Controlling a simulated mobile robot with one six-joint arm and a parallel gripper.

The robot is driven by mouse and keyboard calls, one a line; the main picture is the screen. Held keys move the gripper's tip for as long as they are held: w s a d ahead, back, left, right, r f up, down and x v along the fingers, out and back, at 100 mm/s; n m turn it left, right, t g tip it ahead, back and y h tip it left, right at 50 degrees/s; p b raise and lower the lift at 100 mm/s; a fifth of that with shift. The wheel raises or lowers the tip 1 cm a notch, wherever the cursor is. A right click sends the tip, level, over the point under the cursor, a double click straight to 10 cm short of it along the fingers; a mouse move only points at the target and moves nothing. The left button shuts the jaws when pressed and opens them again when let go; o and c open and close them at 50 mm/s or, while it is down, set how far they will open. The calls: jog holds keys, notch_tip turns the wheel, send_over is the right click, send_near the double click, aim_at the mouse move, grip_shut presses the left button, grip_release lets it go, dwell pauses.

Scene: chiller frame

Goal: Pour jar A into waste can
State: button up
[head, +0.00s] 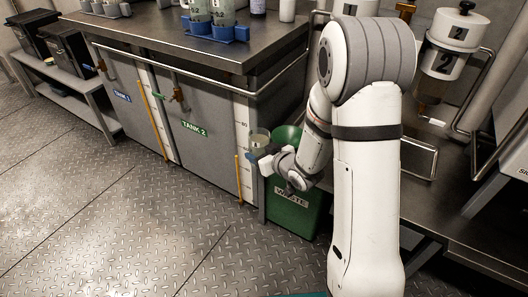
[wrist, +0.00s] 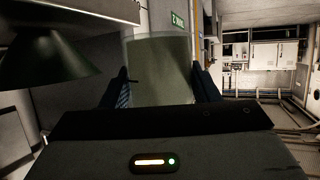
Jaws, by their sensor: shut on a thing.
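My gripper (head: 263,153) is shut on a translucent grey-green jar (head: 258,137), which looks roughly upright. In the wrist view the jar (wrist: 160,65) stands between the two blue-padded fingers of my gripper (wrist: 163,90). No letter on the jar can be read, and whether it holds anything is unclear. The green waste can (head: 292,210), labelled WASTE, stands on the floor in front of the counter. The jar is at its upper left in the head view, near the rim. My arm hides the can's right part and some of its opening.
Two jars in blue holders (head: 228,34) stand on the steel counter (head: 165,38) above. TANK 2 (head: 195,128) and a yellow-edged level scale are left of the can. A hopper marked 2 (head: 447,62) hangs at right. The floor (head: 120,215) at left is clear.

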jog(key=shift+d, duration=0.25)
jog(key=shift+d+r, duration=0.1)
jog(key=shift+r, duration=0.15)
jog(key=p, duration=0.2)
jog(key=r+m+p, duration=0.1)
jog(key=p, duration=0.1)
jog(key=shift+w+d+m+g, duration=0.2)
jog(key=shift+d+m+g, duration=0.1)
jog(key=shift+w+d+r+m+g+y+p, duration=0.3)
jog(key=shift+w+d+m+y+p, duration=0.15)
jog(key=shift+p, duration=0.65)
jog(key=shift+d+f+p, duration=0.1)
jog(key=shift+p, duration=0.25)
jog(key=shift+f+b, duration=0.2)
jog(key=shift+b, duration=0.15)
jog(key=shift+w+d+r+m+g+y+p, duration=0.3)
jog(key=shift+r+m+y+p, duration=0.3)
jog(key=shift+p, duration=1.4)
jog(key=shift+s+a+r+m+y+p, duration=0.1)
jog(key=shift+r+m+y+p, duration=0.45)
jog(key=shift+p, duration=0.9)
